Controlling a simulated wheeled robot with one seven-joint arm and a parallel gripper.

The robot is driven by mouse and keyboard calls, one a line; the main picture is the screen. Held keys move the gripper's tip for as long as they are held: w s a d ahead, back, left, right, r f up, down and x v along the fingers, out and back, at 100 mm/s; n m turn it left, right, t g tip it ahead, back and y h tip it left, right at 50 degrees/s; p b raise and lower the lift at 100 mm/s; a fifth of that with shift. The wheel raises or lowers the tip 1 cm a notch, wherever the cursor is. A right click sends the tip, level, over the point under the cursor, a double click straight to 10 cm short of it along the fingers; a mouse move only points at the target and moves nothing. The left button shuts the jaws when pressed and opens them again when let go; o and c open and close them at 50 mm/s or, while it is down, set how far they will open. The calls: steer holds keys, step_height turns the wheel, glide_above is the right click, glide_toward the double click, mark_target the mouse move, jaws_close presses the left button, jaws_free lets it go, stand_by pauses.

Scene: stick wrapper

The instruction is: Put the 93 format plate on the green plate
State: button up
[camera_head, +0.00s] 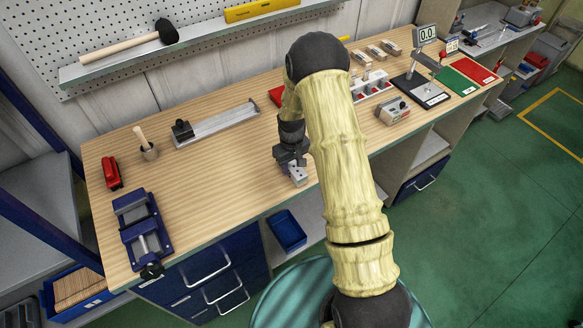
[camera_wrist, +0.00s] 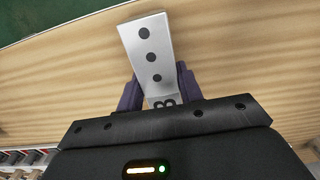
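A silver block-shaped plate with several dark round holes (camera_wrist: 150,55) sits between the fingers of my gripper (camera_wrist: 160,90) in the wrist view. The fingers press close on both sides of it. Part of a dark printed mark shows on its near end, but I cannot read the full number. In the head view my gripper (camera_head: 291,158) points down over the front edge of the wooden table with the silver plate (camera_head: 298,174) at its tip. I cannot tell whether the plate touches the table. The green plate (camera_head: 457,81) lies flat at the table's right end, clear of my gripper.
A red plate (camera_head: 476,70) lies beside the green one. A black-based gauge stand with a display (camera_head: 418,88) and a grey device (camera_head: 394,111) stand left of it. A white rack (camera_head: 372,86) is behind my arm. The table's left holds a blue vise (camera_head: 141,229) and a metal rail (camera_head: 217,124).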

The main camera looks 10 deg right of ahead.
mark_target(292, 163)
jaws_close()
steer(key=shift+w, duration=0.1)
step_height(292, 163, up, 10)
steer(key=b, duration=0.2)
steer(key=shift+b, duration=0.4)
